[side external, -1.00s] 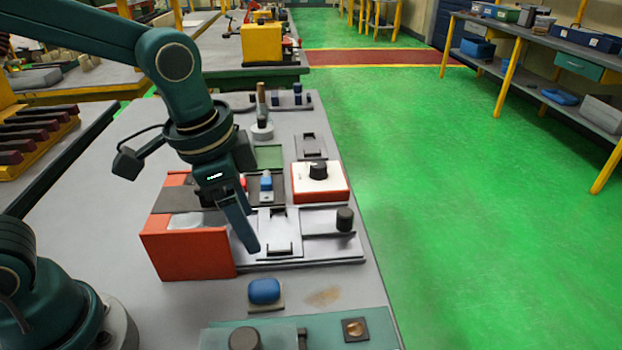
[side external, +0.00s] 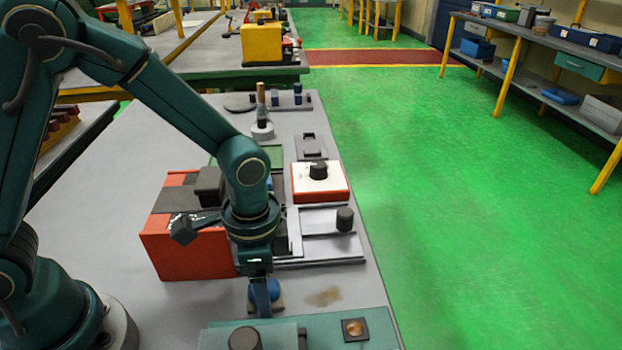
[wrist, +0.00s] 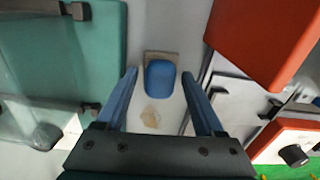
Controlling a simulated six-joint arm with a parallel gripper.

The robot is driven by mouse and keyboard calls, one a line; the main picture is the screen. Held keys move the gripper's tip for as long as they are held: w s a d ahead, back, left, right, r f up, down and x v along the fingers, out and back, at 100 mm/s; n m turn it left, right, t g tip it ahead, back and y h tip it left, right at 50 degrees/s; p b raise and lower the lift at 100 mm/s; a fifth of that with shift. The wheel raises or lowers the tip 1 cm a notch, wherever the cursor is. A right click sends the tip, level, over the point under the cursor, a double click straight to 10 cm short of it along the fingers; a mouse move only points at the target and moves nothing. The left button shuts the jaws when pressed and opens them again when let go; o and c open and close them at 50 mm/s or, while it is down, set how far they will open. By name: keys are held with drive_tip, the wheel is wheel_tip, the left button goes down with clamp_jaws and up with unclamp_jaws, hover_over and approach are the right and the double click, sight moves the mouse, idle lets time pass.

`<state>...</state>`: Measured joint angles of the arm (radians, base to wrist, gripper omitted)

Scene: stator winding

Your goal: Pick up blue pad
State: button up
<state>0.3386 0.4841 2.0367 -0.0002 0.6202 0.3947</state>
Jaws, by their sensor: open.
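The blue pad (wrist: 160,80) is a rounded blue block on a small tan base on the grey bench. In the wrist view it lies ahead of the fingertips, between their lines. In the side view the pad (side external: 275,291) is partly hidden behind my fingers. My gripper (wrist: 160,75) is open and empty, pointing down, with one blue finger to each side of the pad's line. In the side view my gripper (side external: 264,308) is over the pad's place. I cannot tell how high the fingertips are above the pad.
A red box (side external: 188,248) stands left of my gripper. A green plate (side external: 372,318) with a dark knob (side external: 244,339) lies at the front. A grey fixture (side external: 320,249) and a red-and-white box (side external: 320,182) stand behind. A brownish stain (side external: 323,296) marks bare bench beside the pad.

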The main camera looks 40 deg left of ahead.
clamp_jaws()
drive_tip(key=shift+r, duration=0.1)
wheel_tip(320, 180, up, 10)
drive_tip(key=shift+f, duration=0.1)
idle(0.4)
